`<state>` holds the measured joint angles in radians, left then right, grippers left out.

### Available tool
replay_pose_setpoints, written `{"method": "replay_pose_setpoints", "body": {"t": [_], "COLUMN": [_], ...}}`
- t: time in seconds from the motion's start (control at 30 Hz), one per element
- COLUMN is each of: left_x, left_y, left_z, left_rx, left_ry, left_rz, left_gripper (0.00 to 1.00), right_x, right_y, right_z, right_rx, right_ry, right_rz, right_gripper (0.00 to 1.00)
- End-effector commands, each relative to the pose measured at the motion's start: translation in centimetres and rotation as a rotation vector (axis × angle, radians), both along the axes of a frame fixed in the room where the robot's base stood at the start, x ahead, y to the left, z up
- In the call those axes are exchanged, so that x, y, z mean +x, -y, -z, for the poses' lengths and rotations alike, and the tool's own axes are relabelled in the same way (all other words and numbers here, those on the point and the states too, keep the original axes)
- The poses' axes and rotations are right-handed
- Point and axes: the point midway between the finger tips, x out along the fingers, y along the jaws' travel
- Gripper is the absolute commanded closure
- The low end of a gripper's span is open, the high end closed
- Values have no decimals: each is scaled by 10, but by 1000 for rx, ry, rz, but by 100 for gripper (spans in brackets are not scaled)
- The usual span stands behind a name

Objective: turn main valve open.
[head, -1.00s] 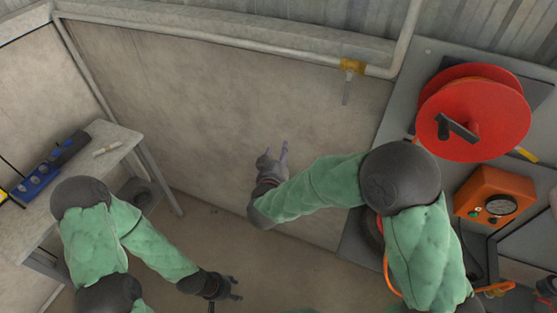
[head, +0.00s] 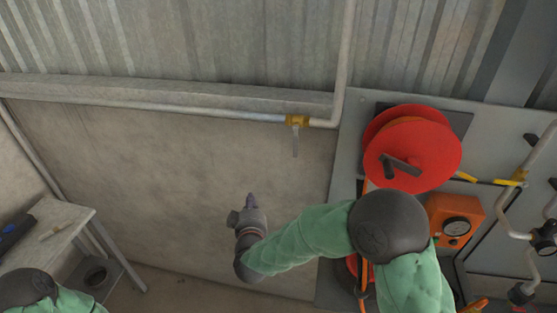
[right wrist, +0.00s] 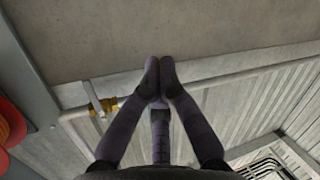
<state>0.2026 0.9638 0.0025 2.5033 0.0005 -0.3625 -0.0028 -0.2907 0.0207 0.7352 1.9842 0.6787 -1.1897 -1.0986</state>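A brass valve (head: 297,121) sits on the grey wall pipe, left of where the pipe bends upward. Its grey lever (head: 296,144) hangs straight down, across the pipe. My right gripper (head: 249,200) is in front of the concrete wall, lower than the valve and to its left, apart from it. In the right wrist view its fingertips (right wrist: 160,74) meet with nothing between them. There the brass valve (right wrist: 110,105) and its lever (right wrist: 96,99) show left of the fingers. My left gripper is out of view; only part of that arm shows at lower left.
A red hose reel (head: 413,148) and an orange gauge box (head: 455,220) are on the grey panel at right. More pipes with yellow handles (head: 511,182) stand at the far right. A grey table (head: 60,225) is at lower left. The wall around the lever is clear.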

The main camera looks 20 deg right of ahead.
Motion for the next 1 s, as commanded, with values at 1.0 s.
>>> {"method": "replay_pose_setpoints", "body": {"t": [1.0], "left_x": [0], "left_y": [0], "left_z": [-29], "left_rx": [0], "left_ry": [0], "left_rz": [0], "left_gripper": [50], "right_x": [23], "right_y": [91], "right_z": [-94], "right_rx": [-1084], "right_ry": [-160], "right_rz": [-130], "right_gripper": [100]}}
